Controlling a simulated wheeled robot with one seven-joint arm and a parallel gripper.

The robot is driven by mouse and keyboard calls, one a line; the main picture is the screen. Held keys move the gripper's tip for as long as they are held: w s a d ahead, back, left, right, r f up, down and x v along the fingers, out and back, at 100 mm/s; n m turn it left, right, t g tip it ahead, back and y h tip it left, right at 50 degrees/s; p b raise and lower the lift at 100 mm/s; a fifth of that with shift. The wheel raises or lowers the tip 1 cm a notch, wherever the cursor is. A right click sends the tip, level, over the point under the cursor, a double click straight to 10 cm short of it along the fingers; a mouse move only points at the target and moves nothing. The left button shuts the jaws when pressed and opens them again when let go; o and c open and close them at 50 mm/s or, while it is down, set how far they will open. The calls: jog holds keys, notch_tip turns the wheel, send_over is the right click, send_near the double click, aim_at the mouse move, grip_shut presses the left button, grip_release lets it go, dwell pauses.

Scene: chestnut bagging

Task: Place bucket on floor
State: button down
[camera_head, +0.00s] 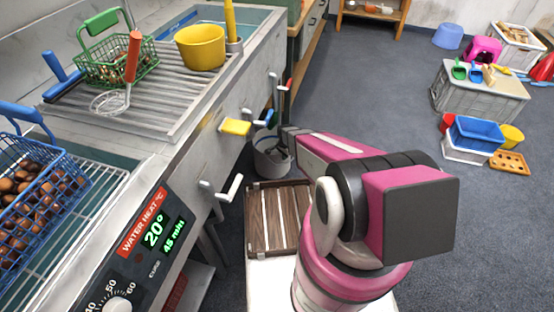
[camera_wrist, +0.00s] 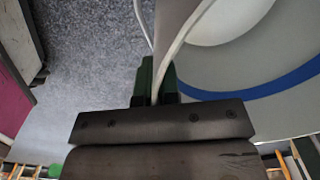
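A grey bucket (camera_head: 270,160) is beside the counter, just behind the slatted wooden crate. In the wrist view the bucket (camera_wrist: 225,65) fills the right side, pale grey with a blue band. Its thin wire handle (camera_wrist: 183,35) runs down between the dark green fingers of my gripper (camera_wrist: 158,80). The fingers are close together on the handle. In the head view my gripper (camera_head: 284,132) is at the bucket's rim and partly hidden by my arm. I cannot tell whether the bucket's base touches the blue-grey floor (camera_head: 345,85).
The counter (camera_head: 230,110) with protruding handles runs close along the left. The wooden crate (camera_head: 278,215) lies in front of the bucket. A yellow pot (camera_head: 200,47) stands on the counter. Bins and toys (camera_head: 480,95) are at the right. Open floor lies between.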

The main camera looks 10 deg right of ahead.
jog(key=shift+w+a+f, duration=0.25)
jog(key=shift+a+f, duration=0.35)
jog(key=shift+a, duration=0.05)
jog(key=shift+w+a+f, duration=0.3)
jog(key=shift+a+f, duration=0.25)
jog(key=shift+a, duration=0.05)
jog(key=shift+w+a+f, duration=0.25)
jog(key=shift+a+f, duration=0.35)
jog(key=shift+a, duration=0.05)
jog(key=shift+f, duration=0.1)
jog(key=c, duration=1.4)
grip_release()
jog(key=shift+o, duration=0.2)
jog(key=s+d+r+n, duration=0.2)
jog(key=s+r, duration=0.4)
jog(key=r, duration=0.7)
jog(key=s+d+r+n, duration=0.3)
jog(key=s+r+n, duration=0.2)
jog(key=r, duration=0.8)
jog(key=s+d+r+n, duration=0.3)
jog(key=s+r, duration=0.4)
jog(key=r, duration=0.5)
jog(key=shift+s+d+r+n, duration=0.15)
jog(key=shift+s+r+n, duration=0.25)
jog(key=shift+n, duration=0.2)
